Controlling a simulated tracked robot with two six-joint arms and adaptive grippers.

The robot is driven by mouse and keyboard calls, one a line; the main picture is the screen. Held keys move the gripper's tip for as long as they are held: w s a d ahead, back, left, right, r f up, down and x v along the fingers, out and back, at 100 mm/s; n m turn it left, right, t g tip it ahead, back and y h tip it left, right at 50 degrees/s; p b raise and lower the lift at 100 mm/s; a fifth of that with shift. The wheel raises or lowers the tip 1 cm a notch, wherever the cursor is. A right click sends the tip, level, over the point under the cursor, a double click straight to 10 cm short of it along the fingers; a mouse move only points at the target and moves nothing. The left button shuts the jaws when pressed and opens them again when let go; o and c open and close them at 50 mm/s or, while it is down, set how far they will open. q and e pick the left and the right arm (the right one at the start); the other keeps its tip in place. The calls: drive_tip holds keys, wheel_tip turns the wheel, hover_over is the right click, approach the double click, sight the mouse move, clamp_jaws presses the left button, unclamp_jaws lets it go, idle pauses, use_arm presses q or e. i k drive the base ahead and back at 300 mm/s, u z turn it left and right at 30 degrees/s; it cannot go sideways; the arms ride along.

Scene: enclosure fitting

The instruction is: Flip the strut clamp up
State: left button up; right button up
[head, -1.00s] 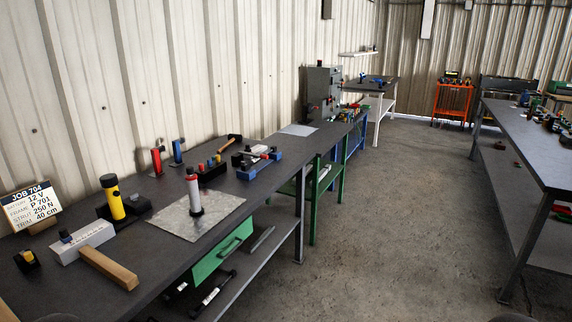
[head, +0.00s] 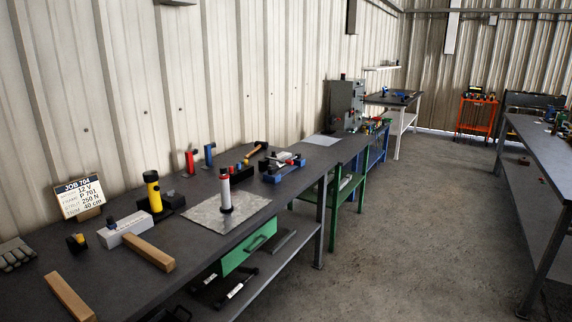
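I cannot tell surely which item is the strut clamp. A blue and black fixture (head: 284,168) with a pale, red-marked piece across its top sits toward the far part of the left bench; its details are too small to read. A white block with a dark knob (head: 124,231) lies on the near part of the bench. Neither of my grippers is in view.
The left bench (head: 226,248) runs along the corrugated wall. On it stand a yellow-black torch (head: 153,192), a white-red cylinder (head: 225,190) on a grey sheet (head: 256,205), wooden bars (head: 148,252) and gloves (head: 15,254). The floor (head: 400,240) is open up to the right bench (head: 548,152).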

sight(287, 162)
drive_tip(key=i, duration=1.05)
drive_tip(key=z, duration=0.8)
drive_tip(key=i, duration=2)
drive_tip(key=u, duration=0.55)
